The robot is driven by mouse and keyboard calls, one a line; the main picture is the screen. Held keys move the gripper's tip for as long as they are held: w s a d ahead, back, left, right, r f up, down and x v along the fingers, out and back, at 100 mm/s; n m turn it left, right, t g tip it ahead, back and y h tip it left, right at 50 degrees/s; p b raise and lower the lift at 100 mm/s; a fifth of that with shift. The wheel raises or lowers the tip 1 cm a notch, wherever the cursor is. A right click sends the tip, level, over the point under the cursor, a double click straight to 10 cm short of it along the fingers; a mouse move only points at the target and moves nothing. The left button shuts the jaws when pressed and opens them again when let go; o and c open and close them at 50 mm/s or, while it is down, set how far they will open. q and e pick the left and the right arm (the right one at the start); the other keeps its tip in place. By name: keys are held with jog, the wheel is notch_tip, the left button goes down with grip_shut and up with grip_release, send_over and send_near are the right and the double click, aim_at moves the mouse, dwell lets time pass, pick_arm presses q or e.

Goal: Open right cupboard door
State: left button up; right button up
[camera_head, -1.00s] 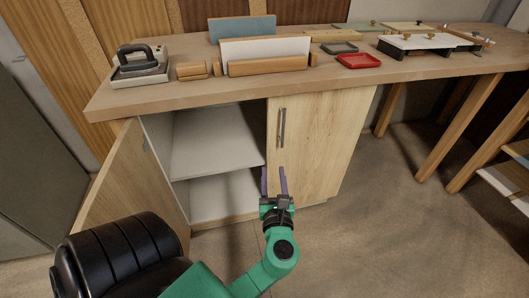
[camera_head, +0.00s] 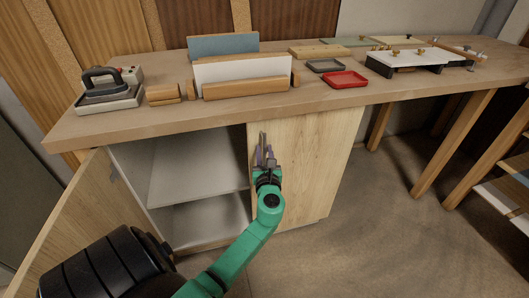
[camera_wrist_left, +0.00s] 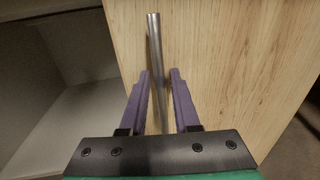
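The right cupboard door (camera_head: 306,170) is pale wood and shut, under the workbench. Its upright metal bar handle shows in the left wrist view (camera_wrist_left: 156,60), and its top shows just above my gripper in the head view (camera_head: 263,139). My left gripper (camera_head: 265,158) is at the handle. In the left wrist view the purple fingers (camera_wrist_left: 159,98) are open, one on each side of the bar, with gaps visible beside it. I cannot tell how deep the bar sits between them. The left cupboard door (camera_head: 80,222) stands open. My right gripper is not in view.
The open left compartment has a white shelf (camera_head: 195,165). The workbench top (camera_head: 200,118) overhangs the doors and bears an iron (camera_head: 108,92), a red tray (camera_head: 345,79) and boards. Free floor (camera_head: 370,235) lies to the right, with table legs beyond.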

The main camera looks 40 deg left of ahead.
pick_arm(q)
grip_shut()
jog(key=shift+f, duration=0.1)
dwell(1.1)
